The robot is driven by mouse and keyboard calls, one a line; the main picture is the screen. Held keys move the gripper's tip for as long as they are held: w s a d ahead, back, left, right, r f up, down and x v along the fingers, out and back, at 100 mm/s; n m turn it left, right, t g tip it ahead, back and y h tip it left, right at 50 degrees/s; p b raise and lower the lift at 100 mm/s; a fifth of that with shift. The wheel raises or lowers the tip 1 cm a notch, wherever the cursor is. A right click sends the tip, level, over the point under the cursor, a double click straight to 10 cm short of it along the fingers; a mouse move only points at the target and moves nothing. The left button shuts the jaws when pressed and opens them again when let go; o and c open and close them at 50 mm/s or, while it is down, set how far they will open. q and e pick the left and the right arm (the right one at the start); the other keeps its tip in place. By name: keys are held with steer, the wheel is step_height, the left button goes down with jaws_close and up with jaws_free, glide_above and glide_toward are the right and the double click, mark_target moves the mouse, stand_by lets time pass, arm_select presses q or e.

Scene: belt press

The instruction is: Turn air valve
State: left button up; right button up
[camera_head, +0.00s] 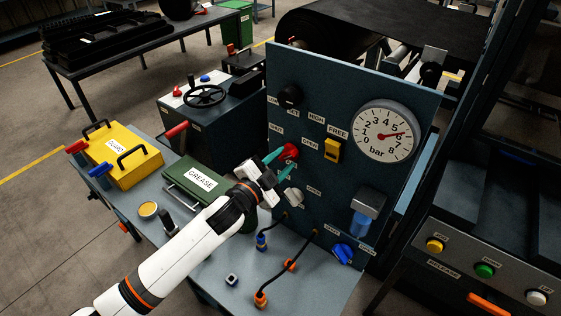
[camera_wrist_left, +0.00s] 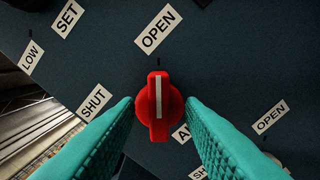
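The red valve knob (camera_head: 290,152) sits on the upright blue panel (camera_head: 345,95), below the SHUT (camera_head: 277,128) and OPEN (camera_head: 310,143) labels. In the left wrist view the knob (camera_wrist_left: 158,105) has a white line, which points up toward the OPEN label (camera_wrist_left: 158,28). My left gripper (camera_wrist_left: 159,104) has its teal fingers on both sides of the knob, with what look like thin gaps. In the head view my left gripper (camera_head: 282,160) reaches the knob from the lower left. My right gripper is not in view.
A pressure gauge (camera_head: 384,133) and a yellow switch (camera_head: 333,150) are right of the knob. A black knob (camera_head: 290,96) is above it and a grey knob (camera_head: 293,197) below. A green GREASE box (camera_head: 197,184) and a yellow GUARD box (camera_head: 122,155) stand on the bench.

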arm_select(q)
steer(key=b+v, duration=0.2)
steer(key=v, duration=1)
steer(key=shift+b, duration=0.3)
